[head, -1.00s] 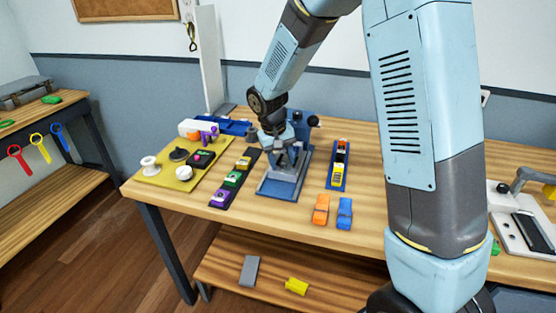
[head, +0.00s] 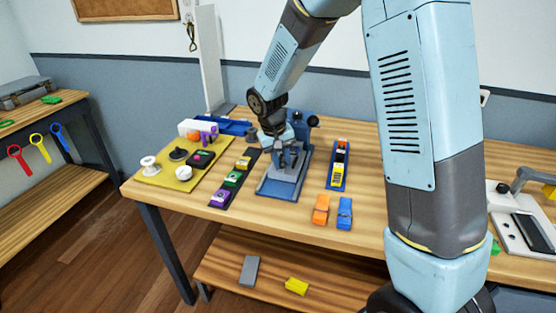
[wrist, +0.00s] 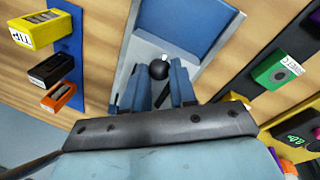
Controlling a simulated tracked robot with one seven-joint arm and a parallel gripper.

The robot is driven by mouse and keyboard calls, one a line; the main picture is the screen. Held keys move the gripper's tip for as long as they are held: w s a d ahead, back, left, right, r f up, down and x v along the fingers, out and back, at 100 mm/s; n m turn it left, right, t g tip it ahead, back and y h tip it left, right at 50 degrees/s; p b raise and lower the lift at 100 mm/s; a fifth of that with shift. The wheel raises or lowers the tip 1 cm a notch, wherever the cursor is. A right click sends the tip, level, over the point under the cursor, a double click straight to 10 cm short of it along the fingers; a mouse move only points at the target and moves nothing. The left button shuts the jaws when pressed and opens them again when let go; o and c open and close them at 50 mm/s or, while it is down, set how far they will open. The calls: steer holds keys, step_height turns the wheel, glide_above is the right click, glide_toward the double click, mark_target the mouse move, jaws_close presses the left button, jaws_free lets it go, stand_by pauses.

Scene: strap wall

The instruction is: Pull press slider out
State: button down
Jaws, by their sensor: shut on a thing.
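The press (head: 303,125) is a blue unit on the wooden table, with a blue base (head: 276,190) in front. Its slider (head: 285,174) is a grey plate lying on that base. In the wrist view the slider (wrist: 143,50) shows as a light grey tray with a blue inset and a round black knob (wrist: 159,70). My gripper (head: 288,158) is down over the slider; in the wrist view its blue-grey fingers (wrist: 157,82) stand on both sides of the knob, shut on it. The fingers and wrist hide part of the slider.
Left of the press are a dark strip with coloured blocks (head: 233,178) and a yellow board (head: 180,176). Right are a blue rail (head: 339,165) and loose orange (head: 321,209) and blue (head: 344,213) blocks. The table just in front of the base is clear.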

steer(key=s+a, duration=0.1)
steer(key=s, duration=0.2)
steer(key=s+a, duration=0.1)
steer(key=s, duration=0.3)
steer(key=s+a, duration=0.2)
steer(key=s, duration=0.1)
steer(key=shift+s, duration=0.35)
steer(key=c, duration=0.9)
jaws_free()
steer(key=shift+r, duration=0.1)
steer(key=r, duration=0.4)
steer(key=a+r, duration=0.1)
steer(key=r, duration=0.4)
steer(key=a+r, duration=0.1)
steer(key=r, duration=0.3)
steer(key=shift+s+a+r, duration=0.15)
steer(key=shift+s+a, duration=0.1)
steer(key=shift+s, duration=0.05)
